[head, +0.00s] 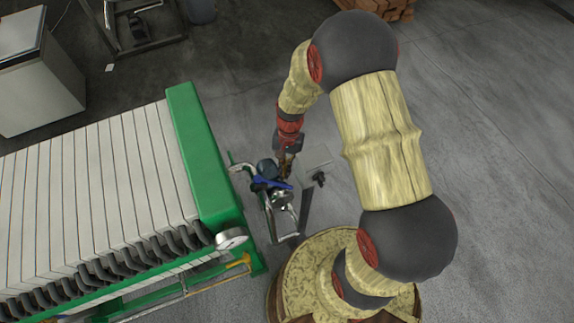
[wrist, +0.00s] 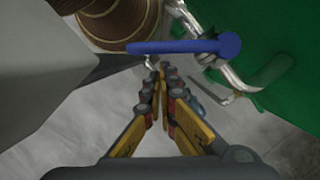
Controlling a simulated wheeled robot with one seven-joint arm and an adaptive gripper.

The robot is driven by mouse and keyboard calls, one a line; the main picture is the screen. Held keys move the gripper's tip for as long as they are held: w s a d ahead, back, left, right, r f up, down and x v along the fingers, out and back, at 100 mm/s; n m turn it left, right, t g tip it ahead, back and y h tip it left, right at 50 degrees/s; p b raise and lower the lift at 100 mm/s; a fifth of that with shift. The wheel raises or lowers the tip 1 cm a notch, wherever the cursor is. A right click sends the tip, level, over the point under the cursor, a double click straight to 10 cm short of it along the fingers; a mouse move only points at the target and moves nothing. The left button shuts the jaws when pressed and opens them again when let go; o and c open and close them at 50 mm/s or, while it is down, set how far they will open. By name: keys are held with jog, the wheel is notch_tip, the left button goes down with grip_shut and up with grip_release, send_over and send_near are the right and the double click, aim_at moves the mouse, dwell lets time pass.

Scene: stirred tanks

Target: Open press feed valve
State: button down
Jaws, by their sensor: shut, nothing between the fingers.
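The feed valve has a blue lever handle (head: 270,184) and sits on metal pipework beside the green end of the press. In the wrist view the blue lever (wrist: 182,47) lies crosswise just past my fingertips, with its rounded end at the right. My gripper (head: 287,172) is above and beside the valve; in the wrist view my gripper (wrist: 160,72) has its fingers together and empty. The lever is not between the fingers. I cannot tell whether the fingertips touch it. Part of the valve body is hidden by the lever and my gripper.
The filter press, with white plates (head: 95,185) and a green end frame (head: 205,155), stands on the left. A small grey box on a post (head: 313,162) stands right of the valve. Open floor lies beyond.

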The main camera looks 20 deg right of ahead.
jog(key=shift+s+a, duration=0.1)
jog(key=shift+s, duration=0.1)
jog(key=shift+s+a+m+p, duration=0.15)
jog(key=shift+s+m+p, duration=0.3)
jog(key=shift+m, duration=0.25)
